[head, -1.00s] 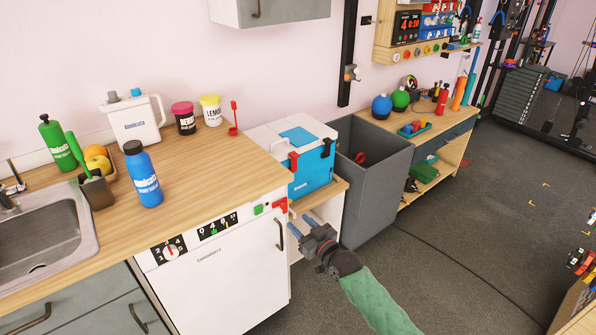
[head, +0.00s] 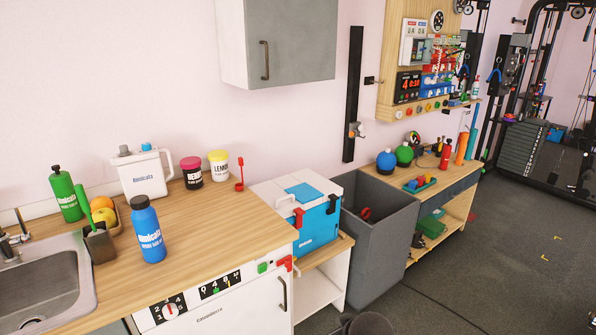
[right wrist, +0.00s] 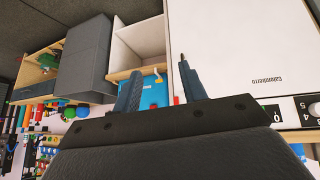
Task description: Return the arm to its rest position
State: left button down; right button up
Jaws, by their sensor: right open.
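My right gripper (right wrist: 160,90) shows in the right wrist view with its two dark fingers apart and nothing between them. Beyond the fingers are the blue cooler (right wrist: 154,96) and the white dishwasher front (right wrist: 225,50). In the head view only a dark rounded piece of my right arm shows at the bottom edge, and the gripper itself is out of that picture. My left gripper is in neither view.
The wooden counter (head: 215,225) holds a blue bottle (head: 147,230), a white jug (head: 143,174) and several containers. A blue and white cooler (head: 318,228) stands on a low shelf beside the grey bin (head: 378,240). Open floor (head: 500,270) lies at right.

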jog(key=s+d+f+m+g, duration=0.1)
jog(key=s+f, duration=0.2)
jog(key=s, duration=0.7)
jog(key=s+d+f+m+g, duration=0.1)
jog(key=s+d+f+g, duration=0.1)
jog(key=s, duration=0.8)
jog(key=s+d+f+m+g, duration=0.1)
jog(key=s+f, duration=0.3)
jog(key=s, duration=0.5)
jog(key=shift+s+d+f+g+h, duration=0.15)
jog(key=shift+s+f+g+h, duration=0.25)
jog(key=shift+g, duration=0.1)
jog(key=shift+w, duration=0.1)
